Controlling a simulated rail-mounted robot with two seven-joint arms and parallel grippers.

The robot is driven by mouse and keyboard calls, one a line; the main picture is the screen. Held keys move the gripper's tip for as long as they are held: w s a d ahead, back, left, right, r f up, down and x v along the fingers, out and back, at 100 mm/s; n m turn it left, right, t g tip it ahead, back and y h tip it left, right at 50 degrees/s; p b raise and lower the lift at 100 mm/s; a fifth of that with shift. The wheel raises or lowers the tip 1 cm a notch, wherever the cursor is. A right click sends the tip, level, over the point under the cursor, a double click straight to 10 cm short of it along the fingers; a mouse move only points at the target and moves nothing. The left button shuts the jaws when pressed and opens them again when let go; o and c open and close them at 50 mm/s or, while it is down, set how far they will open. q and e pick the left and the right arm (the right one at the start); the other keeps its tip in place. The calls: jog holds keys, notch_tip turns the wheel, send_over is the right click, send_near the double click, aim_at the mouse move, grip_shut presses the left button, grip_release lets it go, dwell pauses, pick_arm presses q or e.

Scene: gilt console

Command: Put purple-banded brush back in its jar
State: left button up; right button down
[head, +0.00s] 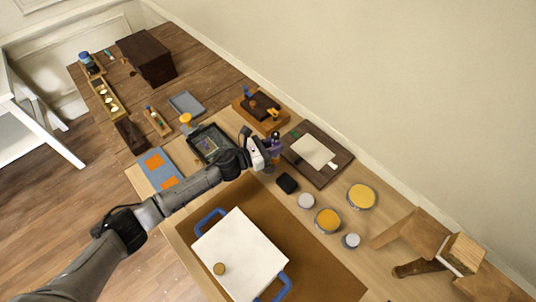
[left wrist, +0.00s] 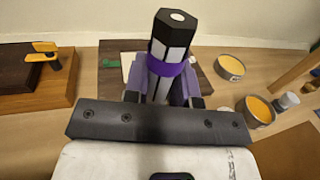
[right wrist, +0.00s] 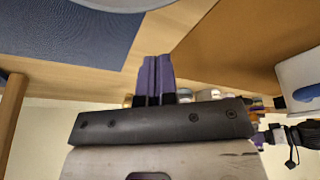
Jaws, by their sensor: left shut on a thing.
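The purple-banded brush (left wrist: 172,38) stands about upright in the left wrist view, with a dark many-sided end, pale facets and a purple band. My left gripper (left wrist: 162,92) is shut on it below the band. In the head view the left gripper (head: 271,152) holds the brush (head: 275,138) by the left edge of a dark brown board. The brush's lower end is hidden by the gripper. I cannot clearly make out its jar. My right gripper (right wrist: 158,82) shows only in the right wrist view, with its purple fingers together and nothing visible between them.
A brown board (head: 327,172) with a pale sheet lies beside the gripper. A black block (head: 287,183) and yellow-filled tins (head: 328,220) stand nearby. A white box (head: 240,252) with blue handles is in front. A wooden stand (head: 425,235) is at the right.

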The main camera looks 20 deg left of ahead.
pick_arm(q)
jog(key=shift+s+a+f+b, duration=0.1)
jog(key=shift+a+f, duration=0.25)
jog(key=shift+f, duration=0.55)
jog(key=shift+s+a+f+b, duration=0.15)
jog(key=shift+a+f, duration=0.2)
jog(key=shift+f, duration=0.5)
jog(key=shift+a+f+b, duration=0.1)
jog(key=shift+a+f, duration=0.25)
jog(key=shift+f, duration=0.55)
jog(key=shift+f, duration=0.15)
jog(key=o, duration=0.9)
jog(key=shift+r, duration=0.25)
jog(key=v, duration=1.2)
jog(key=shift+f, duration=0.1)
